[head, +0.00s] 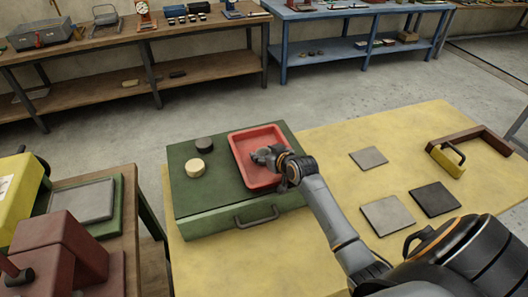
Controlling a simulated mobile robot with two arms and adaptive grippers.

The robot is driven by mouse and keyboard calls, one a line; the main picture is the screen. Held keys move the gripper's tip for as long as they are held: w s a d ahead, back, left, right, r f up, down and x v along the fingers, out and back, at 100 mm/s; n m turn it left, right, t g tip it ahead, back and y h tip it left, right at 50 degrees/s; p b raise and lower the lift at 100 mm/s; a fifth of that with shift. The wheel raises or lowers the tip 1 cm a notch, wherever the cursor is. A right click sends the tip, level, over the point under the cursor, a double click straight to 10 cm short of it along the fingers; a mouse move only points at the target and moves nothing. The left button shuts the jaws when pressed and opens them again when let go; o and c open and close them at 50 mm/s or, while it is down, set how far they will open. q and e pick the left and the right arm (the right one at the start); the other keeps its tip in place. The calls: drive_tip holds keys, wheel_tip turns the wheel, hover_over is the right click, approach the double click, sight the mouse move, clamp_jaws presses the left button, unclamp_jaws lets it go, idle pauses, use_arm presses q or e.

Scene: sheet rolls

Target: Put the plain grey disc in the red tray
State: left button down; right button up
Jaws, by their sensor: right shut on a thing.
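The red tray (237,151) lies on the green case at the middle of the head view. My right gripper (264,156) is over the tray's inside, pointing down and to the left, and is shut on the plain grey disc. The disc is small and mostly hidden by the fingers, so its outline is hard to make out. I cannot tell whether it touches the tray floor. My left gripper is not in view.
A black disc (204,144) and a cream disc (194,168) sit on the green case (185,200), left of the tray. Grey and dark square plates (388,215) lie on the yellow table (310,245) at right. A yellow-handled tool (447,160) and brown angle piece stand farther right.

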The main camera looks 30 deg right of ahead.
drive_tip(key=o, duration=1.2)
drive_tip(key=shift+f, duration=0.15)
drive_tip(key=shift+r, duration=0.2)
drive_tip(key=shift+s, duration=0.3)
drive_tip(key=b+v, duration=0.1)
drive_tip(key=v, duration=1)
drive_tip(key=shift+s+a+r, duration=0.1)
drive_tip(key=shift+s+r, duration=0.1)
